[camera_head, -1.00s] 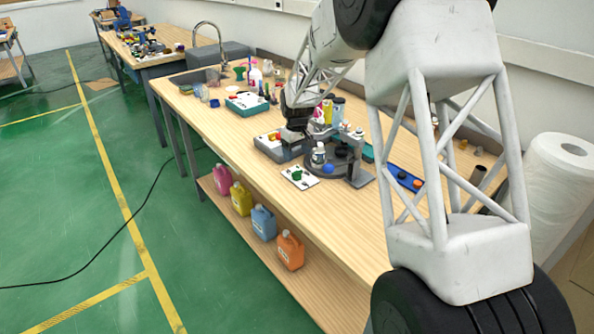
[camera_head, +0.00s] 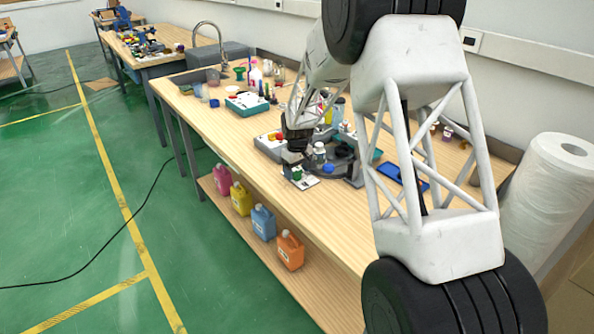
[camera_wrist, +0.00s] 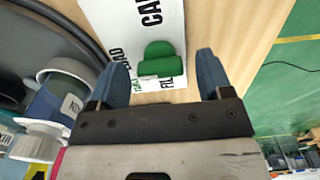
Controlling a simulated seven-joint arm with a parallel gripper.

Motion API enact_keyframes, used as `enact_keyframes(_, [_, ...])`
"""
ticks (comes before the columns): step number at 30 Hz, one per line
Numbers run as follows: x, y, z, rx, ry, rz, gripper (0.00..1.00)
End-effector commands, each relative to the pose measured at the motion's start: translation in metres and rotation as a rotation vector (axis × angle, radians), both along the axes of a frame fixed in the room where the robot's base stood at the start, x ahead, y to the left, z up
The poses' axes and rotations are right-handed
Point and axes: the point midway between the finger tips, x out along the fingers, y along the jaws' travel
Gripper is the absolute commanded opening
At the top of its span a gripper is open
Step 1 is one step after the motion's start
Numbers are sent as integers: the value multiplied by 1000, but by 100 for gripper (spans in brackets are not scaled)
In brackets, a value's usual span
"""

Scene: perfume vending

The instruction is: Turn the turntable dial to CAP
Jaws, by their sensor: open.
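The green dial (camera_wrist: 160,62) sits on a white card printed with CAP, FILL and a partly covered word ending in "AD" (camera_wrist: 120,15). In the wrist view CAP is at the top and FILL is below the dial; I cannot tell which word it points at. My gripper (camera_wrist: 163,80) is open, one finger on each side of the dial with gaps visible, holding nothing. In the head view my gripper (camera_head: 291,160) is just above the dial (camera_head: 296,174). The dark turntable (camera_head: 340,172) is right of the card, with a white bottle (camera_head: 319,151) on it.
In the wrist view, labelled containers (camera_wrist: 68,100) crowd the left finger. A blue tray (camera_head: 402,178) lies to the right on the wooden table (camera_head: 300,211). Colored jugs (camera_head: 263,222) stand on the lower shelf. Bare tabletop lies in front of the card.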

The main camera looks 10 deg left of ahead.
Motion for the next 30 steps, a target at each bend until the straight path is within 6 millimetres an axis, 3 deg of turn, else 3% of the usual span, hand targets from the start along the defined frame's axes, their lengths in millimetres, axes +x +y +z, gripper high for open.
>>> enact_keyframes(8, [0, 0, 0, 1, -1, 0, 71])
enact_keyframes(15, [0, 0, 0, 1, -1, 0, 34])
enact_keyframes(18, [0, 0, 0, 1, -1, 0, 23])
enact_keyframes(30, [0, 0, 1, 0, -1, -61, 23])
